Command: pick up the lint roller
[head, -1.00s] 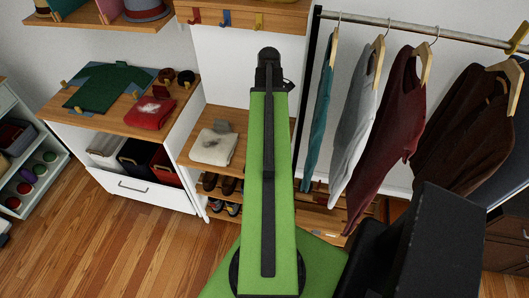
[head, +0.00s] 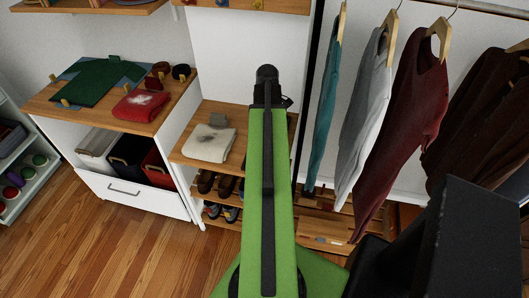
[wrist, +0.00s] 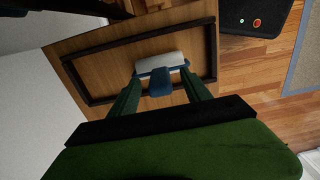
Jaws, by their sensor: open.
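The lint roller (wrist: 160,64) shows in the wrist view, with a white roll and a blue frame and handle. It lies on a wooden surface (wrist: 108,62) edged by dark strips. My gripper (wrist: 160,80) is open, its two green fingers reaching toward the lint roller on either side of the blue handle. I cannot tell whether the fingers touch it. In the head view my green arm hides the gripper, and the lint roller does not show there.
A bench (head: 188,149) with a folded cream sweater (head: 209,143) stands left of my arm. Clothes hang at right, including a maroon sweater (head: 412,105). A dresser (head: 125,190) holds folded clothes. Wood floor (head: 100,250) is clear at front left.

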